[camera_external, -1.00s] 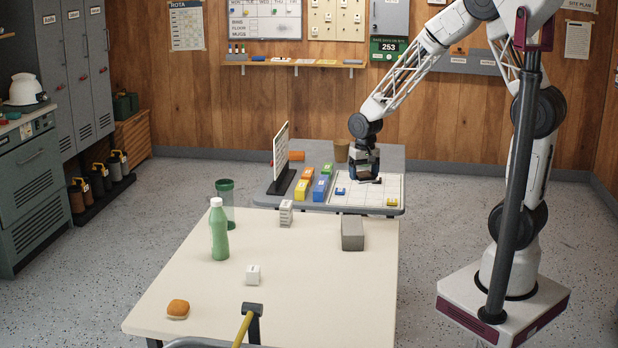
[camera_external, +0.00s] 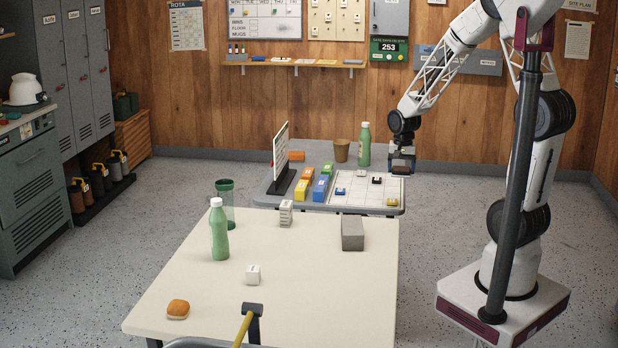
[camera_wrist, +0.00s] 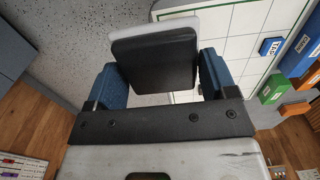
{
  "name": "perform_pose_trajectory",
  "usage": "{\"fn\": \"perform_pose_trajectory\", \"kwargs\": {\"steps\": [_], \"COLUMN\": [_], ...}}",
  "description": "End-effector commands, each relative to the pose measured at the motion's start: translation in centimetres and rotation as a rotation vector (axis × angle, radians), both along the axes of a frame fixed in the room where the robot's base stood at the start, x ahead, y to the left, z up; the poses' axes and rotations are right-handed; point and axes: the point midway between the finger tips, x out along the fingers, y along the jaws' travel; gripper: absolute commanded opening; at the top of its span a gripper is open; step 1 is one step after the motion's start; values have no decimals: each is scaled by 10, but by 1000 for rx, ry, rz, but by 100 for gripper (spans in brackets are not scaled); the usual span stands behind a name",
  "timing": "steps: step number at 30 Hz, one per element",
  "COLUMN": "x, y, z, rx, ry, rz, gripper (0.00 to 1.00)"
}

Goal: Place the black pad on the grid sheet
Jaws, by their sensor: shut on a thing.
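My gripper (camera_external: 402,168) is above the right back part of the white grid sheet (camera_external: 365,196). In the wrist view, its blue fingers (camera_wrist: 160,85) are shut on the black pad (camera_wrist: 152,62), which has a pale layer along its far edge. In the external view the pad is too small and dark to tell from the fingers. The grid sheet also shows in the wrist view (camera_wrist: 236,48), beyond and right of the pad. A blue piece (camera_external: 340,191), a white piece (camera_external: 361,173), a small black piece (camera_external: 377,181) and a yellow piece (camera_external: 392,202) lie on the sheet.
Coloured blocks (camera_external: 303,186) and an upright board (camera_external: 281,158) stand left of the sheet. A brown cup (camera_external: 341,151) and a green bottle (camera_external: 364,146) stand behind it. The cream table (camera_external: 190,290) in front holds a grey block (camera_external: 352,234) and another bottle (camera_external: 219,232).

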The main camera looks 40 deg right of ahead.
Motion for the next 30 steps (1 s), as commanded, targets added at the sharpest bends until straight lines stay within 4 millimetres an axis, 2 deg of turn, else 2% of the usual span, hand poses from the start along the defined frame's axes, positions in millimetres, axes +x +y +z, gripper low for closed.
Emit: {"fn": "perform_pose_trajectory", "kwargs": {"steps": [1, 15, 21, 30], "x": [-1, 0, 0, 0], "y": [1, 2, 2, 2], "z": [-11, -83, -94, -95], "rx": [1, 1, 0, 0], "ry": [6, 5, 3, 3], "rz": [3, 5, 5, 5], "gripper": [53, 53, 53, 53]}}
